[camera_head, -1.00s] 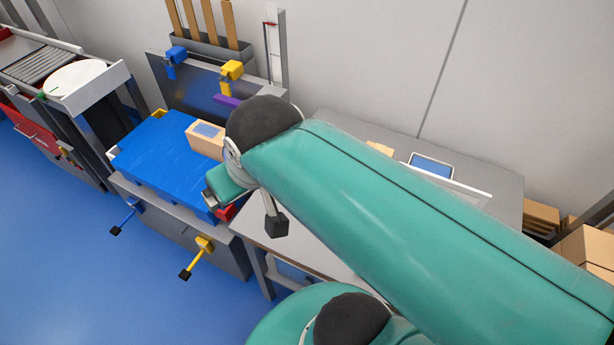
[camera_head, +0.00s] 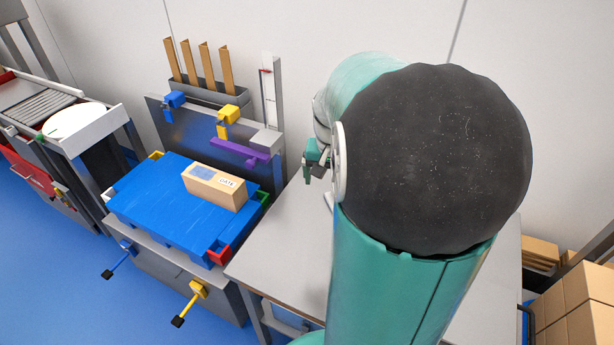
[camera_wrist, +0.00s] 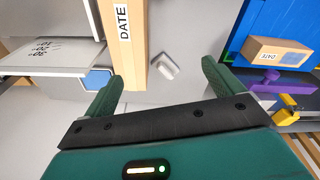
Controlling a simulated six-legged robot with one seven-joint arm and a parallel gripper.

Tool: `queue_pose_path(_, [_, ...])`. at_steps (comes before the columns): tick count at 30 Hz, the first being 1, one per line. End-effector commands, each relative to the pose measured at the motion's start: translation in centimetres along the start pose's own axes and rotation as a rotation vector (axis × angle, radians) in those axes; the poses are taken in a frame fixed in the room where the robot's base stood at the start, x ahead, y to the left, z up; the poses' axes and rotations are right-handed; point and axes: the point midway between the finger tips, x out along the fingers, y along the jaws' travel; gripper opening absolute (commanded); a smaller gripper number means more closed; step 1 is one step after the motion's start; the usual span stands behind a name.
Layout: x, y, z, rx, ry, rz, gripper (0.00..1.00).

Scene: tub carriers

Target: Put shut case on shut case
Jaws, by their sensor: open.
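A cardboard case (camera_head: 228,194) with a DATE label and a blue patch lies on the blue deck (camera_head: 135,205); no open flaps show. It also shows in the wrist view (camera_wrist: 262,52) at the upper right. A second cardboard case (camera_wrist: 135,62) with a DATE label is at the top centre of the wrist view, partly cut off by the frame edge. My gripper (camera_wrist: 163,78) is open and empty, its fingers pointing towards the second case without visibly holding it. In the head view my gripper (camera_head: 316,160) is above the grey table, and my arm hides the second case.
The grey table (camera_head: 285,245) stands right of the deck. A white board with numbers (camera_wrist: 50,55) and a blue-screened device (camera_wrist: 97,80) lie left of the second case. Purple (camera_head: 240,152) and yellow (camera_head: 228,115) clamps stand behind the deck. Boxes (camera_head: 575,300) stand far right.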

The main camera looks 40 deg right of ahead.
Motion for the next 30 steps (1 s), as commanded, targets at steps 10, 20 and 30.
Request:
queue_pose_path(10, [6.7,8.7,-3.9,0.272,-0.117,-0.006,0.93])
queue_pose_path(20, [11.2,9.1,-3.4,0.284,-0.127,-0.007,0.93])
queue_pose_path(30, [15.6,8.9,-2.9,0.283,-0.123,-0.007,0.93])
